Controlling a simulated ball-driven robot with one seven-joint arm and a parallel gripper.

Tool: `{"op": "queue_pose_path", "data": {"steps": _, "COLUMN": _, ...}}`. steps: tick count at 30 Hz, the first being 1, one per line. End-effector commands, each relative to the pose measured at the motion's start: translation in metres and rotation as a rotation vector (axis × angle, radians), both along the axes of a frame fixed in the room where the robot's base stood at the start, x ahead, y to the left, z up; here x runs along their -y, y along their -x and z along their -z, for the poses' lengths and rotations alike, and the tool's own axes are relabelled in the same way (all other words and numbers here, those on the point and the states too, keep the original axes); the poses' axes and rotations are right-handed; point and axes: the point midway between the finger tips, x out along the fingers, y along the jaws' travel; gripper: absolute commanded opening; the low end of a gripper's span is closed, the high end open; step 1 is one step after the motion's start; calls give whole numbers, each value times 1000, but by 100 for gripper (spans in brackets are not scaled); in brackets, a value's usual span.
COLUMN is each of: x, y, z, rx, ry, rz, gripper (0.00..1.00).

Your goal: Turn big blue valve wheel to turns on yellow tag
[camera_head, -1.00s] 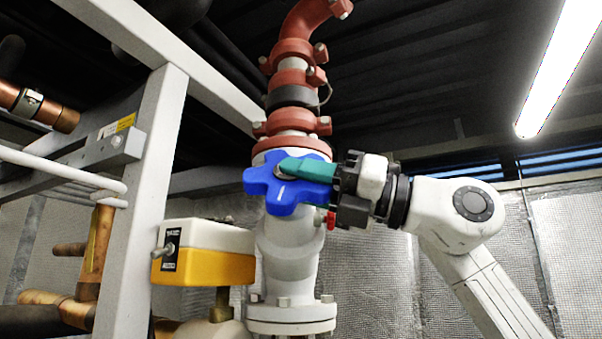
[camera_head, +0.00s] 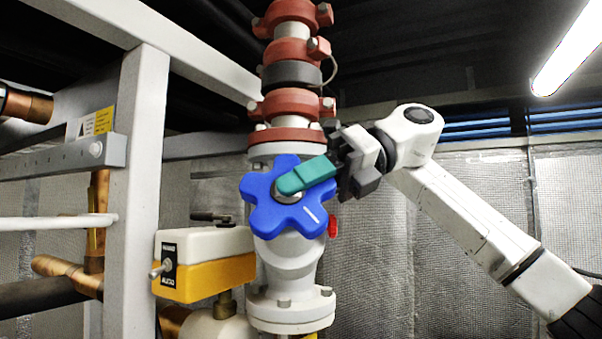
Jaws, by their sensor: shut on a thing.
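The big blue valve wheel (camera_head: 264,214) has rounded lobes and a white mark on its lower right lobe. It sits on the front of the grey valve body (camera_head: 290,268), in the middle of the view. My gripper (camera_head: 300,180) reaches in from the right. Its teal finger lies across the wheel's upper right face and partly covers the hub (camera_head: 288,194). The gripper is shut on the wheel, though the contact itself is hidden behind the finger. A small yellow and white tag (camera_head: 96,123) is on the grey rail at left; its print is too small to read.
A yellow and white actuator box (camera_head: 206,268) with a toggle switch stands lower left of the wheel. A red pipe stack (camera_head: 290,105) rises above the valve. A grey frame post (camera_head: 138,200) stands at left. A small red part (camera_head: 332,226) is right of the wheel.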

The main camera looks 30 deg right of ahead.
Motion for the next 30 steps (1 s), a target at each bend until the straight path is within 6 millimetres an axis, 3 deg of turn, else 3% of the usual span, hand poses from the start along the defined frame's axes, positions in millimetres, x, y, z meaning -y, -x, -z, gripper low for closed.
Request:
{"op": "queue_pose_path", "data": {"steps": 12, "x": -3, "y": -3, "z": -3, "rx": -92, "ry": 193, "rz": -136, "gripper": 0}}
{"op": "queue_pose_path", "data": {"steps": 30, "x": -3, "y": -4, "z": -2, "rx": -115, "ry": 242, "rz": -171, "gripper": 0}}
